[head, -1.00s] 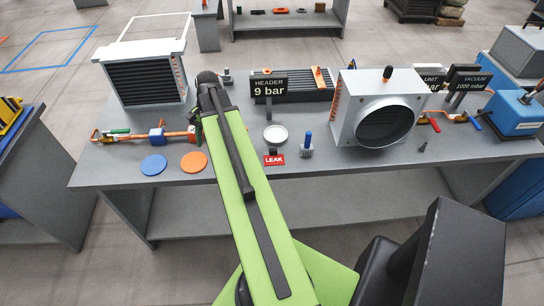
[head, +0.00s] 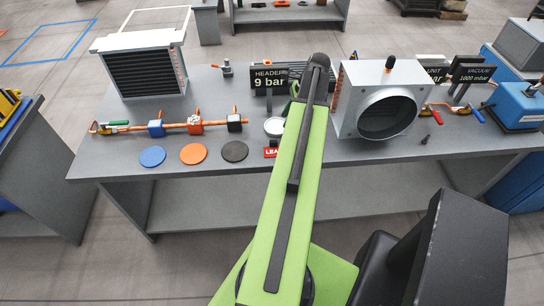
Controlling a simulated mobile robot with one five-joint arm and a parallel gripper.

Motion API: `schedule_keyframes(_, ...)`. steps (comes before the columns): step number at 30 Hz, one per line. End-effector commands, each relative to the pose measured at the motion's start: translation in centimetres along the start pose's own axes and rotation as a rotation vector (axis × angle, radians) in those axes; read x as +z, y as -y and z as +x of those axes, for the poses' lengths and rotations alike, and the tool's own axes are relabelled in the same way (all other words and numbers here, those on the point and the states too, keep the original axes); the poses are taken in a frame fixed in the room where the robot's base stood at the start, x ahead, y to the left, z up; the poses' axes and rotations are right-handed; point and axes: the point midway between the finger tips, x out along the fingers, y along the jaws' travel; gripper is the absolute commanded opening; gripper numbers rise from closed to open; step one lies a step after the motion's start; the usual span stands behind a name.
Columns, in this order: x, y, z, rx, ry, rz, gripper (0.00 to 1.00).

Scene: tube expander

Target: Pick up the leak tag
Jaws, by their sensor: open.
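The leak tag (head: 270,153) is a small red plate with white lettering. It is on the grey workbench (head: 330,172), near the front edge at the middle. Only its left part with "LEA" shows; my green arm covers its right end. My arm reaches up over the bench just right of the tag. My gripper is hidden behind the arm, so its fingers and their distance from the tag cannot be seen.
A round white-topped item (head: 273,127) is just behind the tag. The "HEADER 9 bar" sign (head: 270,79) is farther back. A grey ducted unit (head: 378,100) stands right of my arm. A copper manifold (head: 175,127) and blue, orange and black discs (head: 234,152) are left.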

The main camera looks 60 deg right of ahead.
Motion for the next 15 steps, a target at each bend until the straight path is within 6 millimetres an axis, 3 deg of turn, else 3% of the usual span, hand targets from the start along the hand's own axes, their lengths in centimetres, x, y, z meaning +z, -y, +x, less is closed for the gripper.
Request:
schedule_keyframes(1,-0.4,-0.1,2.4,0.001,0.0,-0.001,0.44)
schedule_keyframes(7,-0.4,-0.1,6.7,0.001,0.0,-0.002,0.44)
schedule_keyframes(10,-0.2,-0.1,7.7,0.001,0.0,-0.001,0.44)
schedule_keyframes(15,0.0,-0.1,7.6,0.0,0.0,0.0,0.44)
